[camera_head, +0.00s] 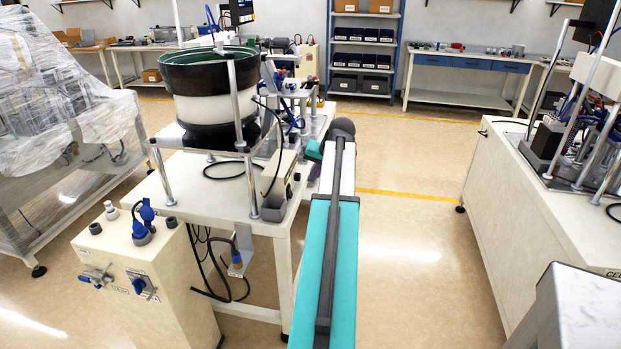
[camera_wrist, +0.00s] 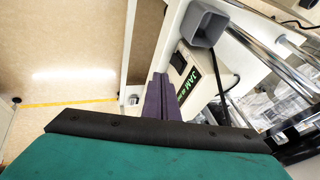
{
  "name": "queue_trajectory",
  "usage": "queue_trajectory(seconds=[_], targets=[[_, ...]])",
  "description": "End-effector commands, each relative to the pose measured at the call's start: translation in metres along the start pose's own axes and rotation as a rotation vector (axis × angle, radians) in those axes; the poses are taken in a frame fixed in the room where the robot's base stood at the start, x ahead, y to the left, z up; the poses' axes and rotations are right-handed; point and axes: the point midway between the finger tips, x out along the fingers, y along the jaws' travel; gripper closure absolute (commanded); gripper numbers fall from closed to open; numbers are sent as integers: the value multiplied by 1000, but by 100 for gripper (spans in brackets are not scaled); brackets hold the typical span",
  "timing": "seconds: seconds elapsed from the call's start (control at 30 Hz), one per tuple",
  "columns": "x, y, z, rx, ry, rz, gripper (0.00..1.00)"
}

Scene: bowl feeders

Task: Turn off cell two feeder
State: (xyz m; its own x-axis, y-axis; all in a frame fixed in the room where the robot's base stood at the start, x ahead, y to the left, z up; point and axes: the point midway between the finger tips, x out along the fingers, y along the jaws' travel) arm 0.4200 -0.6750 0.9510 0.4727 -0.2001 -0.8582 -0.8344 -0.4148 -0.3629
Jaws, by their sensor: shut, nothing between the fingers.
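A bowl feeder (camera_head: 210,92) with a dark green-rimmed bowl stands on a cream table (camera_head: 172,208). A small cream control box (camera_head: 280,172) sits at the table's right edge; in the wrist view the box (camera_wrist: 181,66) carries a dark label reading "JAM". My gripper (camera_wrist: 160,80) has purple fingers, shut and empty, pointing just beside the box's label. Whether they touch the box I cannot tell. In the head view my arm mostly hides the gripper, which is just right of the box.
A grey square cup (camera_wrist: 205,24) is close beside the box. Another machine on a cream base (camera_head: 535,205) stands at right. Wrapped equipment (camera_head: 60,95) is at left. The floor between the two machines is clear.

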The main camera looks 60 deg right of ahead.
Motion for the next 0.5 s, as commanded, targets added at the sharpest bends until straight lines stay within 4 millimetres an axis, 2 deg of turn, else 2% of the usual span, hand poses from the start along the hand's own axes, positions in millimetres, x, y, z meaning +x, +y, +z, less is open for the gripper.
queue_trajectory(seconds=[0.5], targets=[[60,0,0,1,-2,1,100]])
